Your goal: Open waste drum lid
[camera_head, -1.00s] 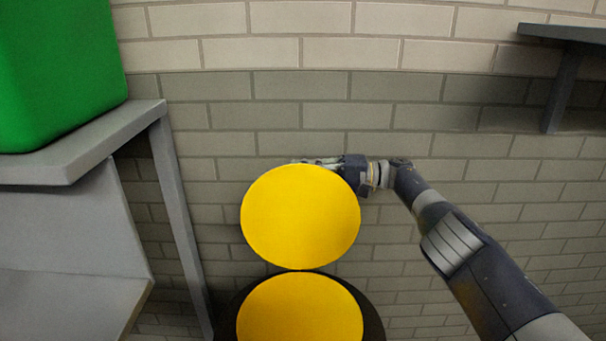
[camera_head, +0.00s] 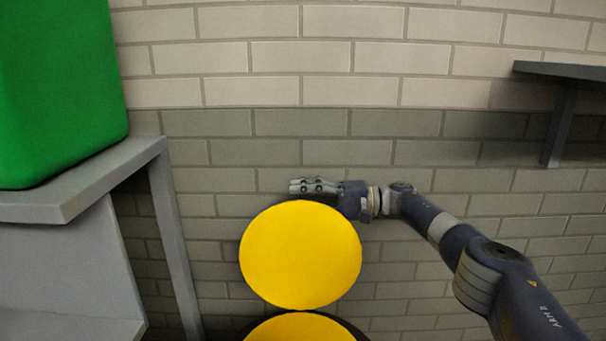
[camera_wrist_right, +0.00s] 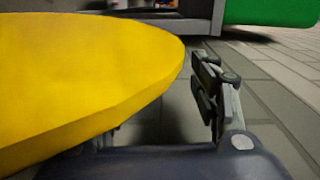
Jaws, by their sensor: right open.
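The waste drum's round yellow lid (camera_head: 300,255) stands raised in the head view, its flat face toward me. Below it, the drum's yellow top (camera_head: 300,329) with a dark rim shows at the bottom edge, cut off by the frame. My right gripper (camera_head: 296,187) is open and empty, just above the lid's upper edge, fingers pointing left. In the right wrist view the lid (camera_wrist_right: 75,75) fills the left side. One finger stands at the right, clear of the lid's edge; the other is mostly hidden behind the lid. My left gripper is not in view.
A grey table (camera_head: 95,180) with a green container (camera_head: 60,85) stands at the left. A grey shelf (camera_head: 565,70) juts in at the upper right. A brick wall (camera_head: 420,100) is behind. The space between table and lid looks free.

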